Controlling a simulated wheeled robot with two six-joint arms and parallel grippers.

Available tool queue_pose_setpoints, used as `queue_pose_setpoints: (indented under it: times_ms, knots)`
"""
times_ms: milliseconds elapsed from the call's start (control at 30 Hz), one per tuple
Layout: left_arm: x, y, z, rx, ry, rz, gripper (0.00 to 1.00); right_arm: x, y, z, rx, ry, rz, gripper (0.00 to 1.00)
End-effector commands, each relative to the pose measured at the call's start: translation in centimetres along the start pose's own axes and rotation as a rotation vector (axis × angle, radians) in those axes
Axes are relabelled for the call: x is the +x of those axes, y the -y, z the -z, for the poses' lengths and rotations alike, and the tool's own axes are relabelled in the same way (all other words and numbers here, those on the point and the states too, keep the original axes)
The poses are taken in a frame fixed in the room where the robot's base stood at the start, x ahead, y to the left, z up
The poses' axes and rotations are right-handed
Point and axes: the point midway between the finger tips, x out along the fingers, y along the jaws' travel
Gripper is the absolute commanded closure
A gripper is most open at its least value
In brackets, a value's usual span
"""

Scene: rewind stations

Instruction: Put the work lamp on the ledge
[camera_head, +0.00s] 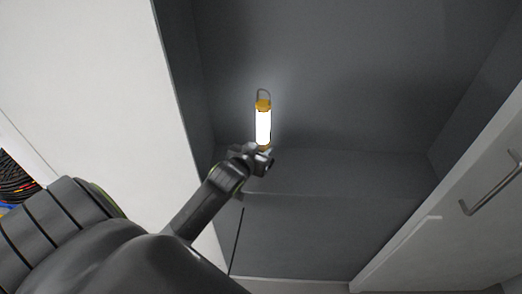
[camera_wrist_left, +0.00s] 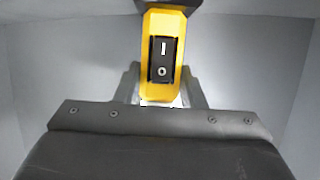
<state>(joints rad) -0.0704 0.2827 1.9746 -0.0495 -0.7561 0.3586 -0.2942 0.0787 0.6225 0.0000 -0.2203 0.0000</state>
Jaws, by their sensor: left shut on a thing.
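The work lamp (camera_head: 263,124) is a lit white tube with yellow ends and a wire hook on top. It is upright in the head view, inside a grey recess. My left gripper (camera_head: 262,153) is shut on its lower yellow end. In the left wrist view the lamp's yellow body (camera_wrist_left: 163,60) with a black rocker switch sits between the two fingers of my left gripper (camera_wrist_left: 162,92). The ledge (camera_head: 340,170) looks to be the grey horizontal surface inside the recess. I cannot tell whether the lamp's base touches it. My right gripper is not in view.
A white panel (camera_head: 90,60) stands left of the recess. A white door with a metal handle (camera_head: 492,190) hangs at the right. Dark coiled material (camera_head: 15,178) shows at the far left edge. The recess right of the lamp is clear.

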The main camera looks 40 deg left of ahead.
Motion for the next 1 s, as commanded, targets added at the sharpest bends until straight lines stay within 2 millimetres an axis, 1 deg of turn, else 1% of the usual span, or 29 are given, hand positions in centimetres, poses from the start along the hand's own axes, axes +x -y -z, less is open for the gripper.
queue_pose_setpoints:
  times_ms: [100,433,467,600,900,1000]
  knots:
    - [0.24,-0.06,-0.51,0.001,-0.004,-0.001,1.0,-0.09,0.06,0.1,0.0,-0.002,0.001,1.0]
    - [0.37,-0.06,-0.77,0.001,-0.005,-0.001,1.0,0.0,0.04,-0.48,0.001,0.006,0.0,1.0]
    - [0.37,-0.03,-0.89,0.001,-0.001,0.0,0.61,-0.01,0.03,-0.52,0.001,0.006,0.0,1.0]
    - [0.36,-0.03,-0.86,0.001,-0.001,0.0,0.43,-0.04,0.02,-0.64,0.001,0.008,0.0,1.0]
    - [0.31,-0.02,-0.72,0.001,-0.002,0.0,0.42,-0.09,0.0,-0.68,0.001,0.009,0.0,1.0]
    - [-0.06,-0.02,-0.66,0.001,-0.002,-0.001,0.42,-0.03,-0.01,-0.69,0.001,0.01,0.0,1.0]
